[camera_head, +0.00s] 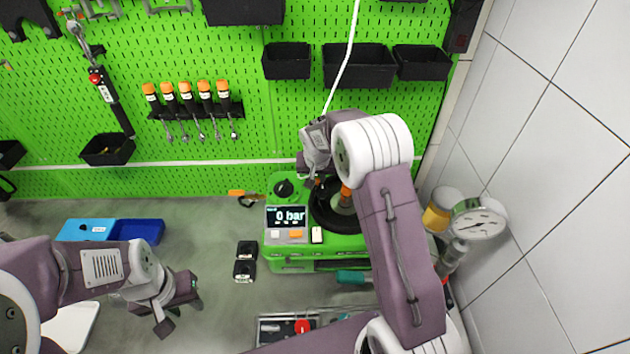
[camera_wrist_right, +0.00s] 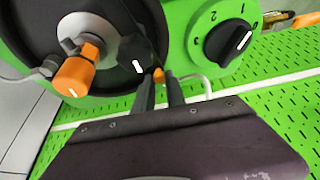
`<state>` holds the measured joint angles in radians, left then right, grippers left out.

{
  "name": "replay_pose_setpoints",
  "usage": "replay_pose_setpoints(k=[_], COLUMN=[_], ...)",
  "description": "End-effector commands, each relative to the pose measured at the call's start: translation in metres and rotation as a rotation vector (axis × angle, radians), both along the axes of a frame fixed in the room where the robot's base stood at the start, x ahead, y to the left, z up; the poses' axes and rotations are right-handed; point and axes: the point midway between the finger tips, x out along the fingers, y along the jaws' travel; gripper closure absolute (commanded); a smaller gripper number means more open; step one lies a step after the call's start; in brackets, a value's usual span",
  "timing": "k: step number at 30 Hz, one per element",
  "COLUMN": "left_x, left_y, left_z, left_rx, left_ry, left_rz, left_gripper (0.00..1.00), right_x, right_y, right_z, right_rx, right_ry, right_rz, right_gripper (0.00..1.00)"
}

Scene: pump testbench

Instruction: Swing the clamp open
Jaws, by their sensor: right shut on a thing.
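The green test bench (camera_head: 320,258) has a display reading 0 bar and a round black plate with a metal centre. In the right wrist view, the clamp (camera_wrist_right: 138,55) is a black lever with a white mark at the edge of this plate (camera_wrist_right: 40,45). An orange tip (camera_wrist_right: 158,75) shows between the fingertips of my right gripper (camera_wrist_right: 159,88), which is shut on the clamp's small handle. In the head view my right gripper (camera_head: 312,184) is mostly hidden by its wrist. My left gripper (camera_head: 182,312) is open and empty above the table, left of the bench.
An orange knob (camera_wrist_right: 76,76) sits on the metal centre, and a black dial (camera_wrist_right: 229,42) is beside the plate.

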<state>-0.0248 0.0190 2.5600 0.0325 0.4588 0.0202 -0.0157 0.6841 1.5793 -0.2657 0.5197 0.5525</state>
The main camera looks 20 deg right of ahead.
Motion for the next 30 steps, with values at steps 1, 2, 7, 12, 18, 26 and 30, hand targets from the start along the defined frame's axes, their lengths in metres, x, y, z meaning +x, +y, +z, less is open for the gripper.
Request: replay_pose_setpoints(k=[1, 2, 7, 12, 18, 26, 30], left_x=[0.0, 0.0, 0.0, 0.0, 0.0, 0.0, 0.0], left_y=[0.0, 0.0, 0.0, 0.0, 0.0, 0.0, 0.0], left_z=[-0.0032, -0.0038, -0.0052, -0.0051, -0.005, -0.005, -0.0058], left_rx=[0.0, 0.0, 0.0, 0.0, 0.0, 0.0, 0.0], left_ry=[0.0, 0.0, 0.0, 0.0, 0.0, 0.0, 0.0], left_rz=[0.0, 0.0, 0.0, 0.0, 0.0, 0.0, 0.0], left_gripper=[0.64, 0.64, 0.64, 0.64, 0.64, 0.64, 0.64], right_x=[-0.0007, -0.0007, -0.0014, -0.0016, -0.0019, -0.0011, -0.0012], right_y=[-0.0002, -0.0005, -0.0018, -0.0019, -0.0018, -0.0017, -0.0016], right_z=[-0.0022, -0.0019, -0.0012, -0.0008, -0.001, -0.0005, 0.0005], right_rx=[0.001, 0.0, 0.0, 0.001, 0.001, 0.001, 0.001], right_ry=[0.002, 0.002, 0.004, 0.006, 0.006, 0.004, 0.003], right_rz=[-0.011, -0.017, -0.036, -0.041, -0.039, -0.039, -0.039], right_gripper=[1.0, 1.0, 1.0, 1.0, 1.0, 0.62, 0.62])
